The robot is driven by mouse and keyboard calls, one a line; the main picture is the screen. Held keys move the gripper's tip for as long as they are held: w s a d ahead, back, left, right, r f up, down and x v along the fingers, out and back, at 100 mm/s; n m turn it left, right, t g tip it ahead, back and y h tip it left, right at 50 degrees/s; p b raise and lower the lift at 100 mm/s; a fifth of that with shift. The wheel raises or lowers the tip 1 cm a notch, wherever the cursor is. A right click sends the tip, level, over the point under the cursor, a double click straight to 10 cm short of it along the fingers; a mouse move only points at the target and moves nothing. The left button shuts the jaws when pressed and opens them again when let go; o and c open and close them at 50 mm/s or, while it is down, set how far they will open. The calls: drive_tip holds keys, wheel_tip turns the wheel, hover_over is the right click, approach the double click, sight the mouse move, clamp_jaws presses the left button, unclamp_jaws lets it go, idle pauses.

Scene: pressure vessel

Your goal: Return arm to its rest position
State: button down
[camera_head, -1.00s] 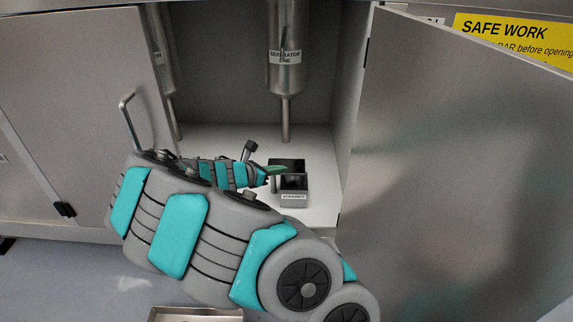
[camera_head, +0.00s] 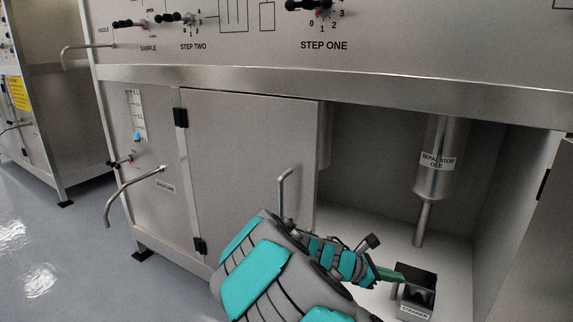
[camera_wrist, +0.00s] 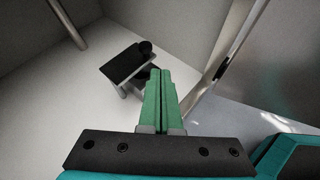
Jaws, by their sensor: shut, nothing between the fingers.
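My arm, grey with teal panels, reaches from the bottom of the head view into an open cabinet. My gripper (camera_head: 399,276) is at the cabinet's lower part, beside a small dark box labelled "STRAINER" (camera_head: 416,311). In the wrist view my gripper (camera_wrist: 162,72) shows as two green fingers held together with nothing between them. The strainer box (camera_wrist: 122,62) lies just beyond and to the left of the fingertips. Whether the fingers touch it is not clear.
A metal cylinder labelled "SEPARATOR ONE" (camera_head: 437,160) hangs above the strainer, its thin pipe pointing down. A closed cabinet door (camera_head: 245,150) with a handle stands left of the opening. A panel with valve levers (camera_head: 320,14) runs above. Open floor (camera_head: 40,250) lies to the left.

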drive_tip(key=s+r+m+g+y+p, duration=0.1)
drive_tip(key=s+r+m+g+y, duration=0.2)
drive_tip(key=s+m, duration=0.5)
drive_tip(key=s+r+m+g+y+p, duration=0.15)
drive_tip(key=s+r+m, duration=0.3)
drive_tip(key=s, duration=0.75)
drive_tip(key=s+a+r+m+y+p, duration=0.2)
drive_tip(key=s+a+m+y, duration=0.4)
drive_tip(key=s+a, duration=0.8)
drive_tip(key=shift+s+a+r+t+y+p, duration=0.35)
drive_tip(key=shift+a+y+p, duration=0.25)
drive_tip(key=shift+a+y, duration=0.35)
